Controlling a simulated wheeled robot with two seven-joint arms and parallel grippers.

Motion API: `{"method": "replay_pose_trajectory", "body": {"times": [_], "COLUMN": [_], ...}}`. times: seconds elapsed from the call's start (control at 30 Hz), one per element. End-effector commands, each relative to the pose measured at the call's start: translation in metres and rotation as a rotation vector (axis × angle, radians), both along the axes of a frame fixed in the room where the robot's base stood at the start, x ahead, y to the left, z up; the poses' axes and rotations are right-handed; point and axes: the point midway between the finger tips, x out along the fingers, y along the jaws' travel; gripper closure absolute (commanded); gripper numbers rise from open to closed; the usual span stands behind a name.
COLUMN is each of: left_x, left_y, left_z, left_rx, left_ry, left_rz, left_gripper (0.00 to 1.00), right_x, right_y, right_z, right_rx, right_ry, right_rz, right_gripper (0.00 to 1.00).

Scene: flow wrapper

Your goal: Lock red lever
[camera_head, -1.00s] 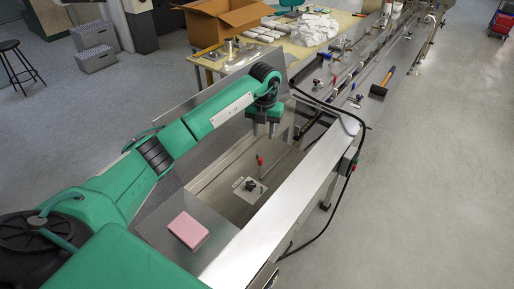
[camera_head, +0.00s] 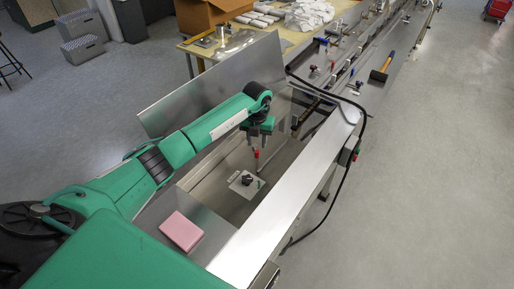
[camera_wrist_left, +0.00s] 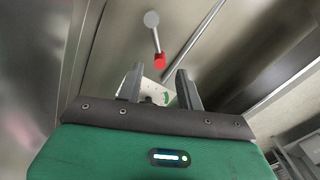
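The red lever (camera_head: 256,154) stands inside the open metal bay of the machine, with a thin grey rod below its red grip. In the left wrist view the red grip (camera_wrist_left: 159,60) shows near the fingertips, with a grey rod running up to a round grey end. My left gripper (camera_head: 259,141) is just above the lever, fingers pointing down. In the left wrist view its two fingers (camera_wrist_left: 160,72) are spread apart with nothing clamped. I cannot tell whether the grip lies between the fingertips. My right gripper is not in view.
A light plate with a black knob (camera_head: 247,180) lies on the bay floor. A pink block (camera_head: 181,231) rests on the near ledge. Metal walls surround the bay.

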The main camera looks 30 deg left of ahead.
Motion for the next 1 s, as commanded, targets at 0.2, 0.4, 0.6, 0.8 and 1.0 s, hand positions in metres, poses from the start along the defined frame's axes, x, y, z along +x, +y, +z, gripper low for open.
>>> {"method": "replay_pose_trajectory", "body": {"times": [0.2, 0.4, 0.6, 0.8, 1.0], "left_x": [0.0, 0.0, 0.0, 0.0, 0.0], "left_y": [-0.001, 0.0, 0.0, 0.0, 0.0], "left_z": [-0.036, -0.051, -0.053, -0.053, -0.053], "left_rx": [-0.001, 0.0, 0.0, 0.0, 0.0], "left_ry": [0.002, 0.0, -0.001, -0.001, -0.001], "left_rz": [0.0, 0.0, -0.001, -0.001, -0.004], "left_gripper": [0.63, 0.63, 0.63, 0.85, 1.0], "right_x": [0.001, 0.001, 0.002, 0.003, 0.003], "right_y": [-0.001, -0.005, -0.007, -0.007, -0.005], "right_z": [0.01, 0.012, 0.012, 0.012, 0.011], "right_rx": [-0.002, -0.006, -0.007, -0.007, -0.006], "right_ry": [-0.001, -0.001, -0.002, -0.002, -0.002], "right_rz": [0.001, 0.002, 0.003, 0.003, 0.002], "right_gripper": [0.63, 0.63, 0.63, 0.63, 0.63]}}
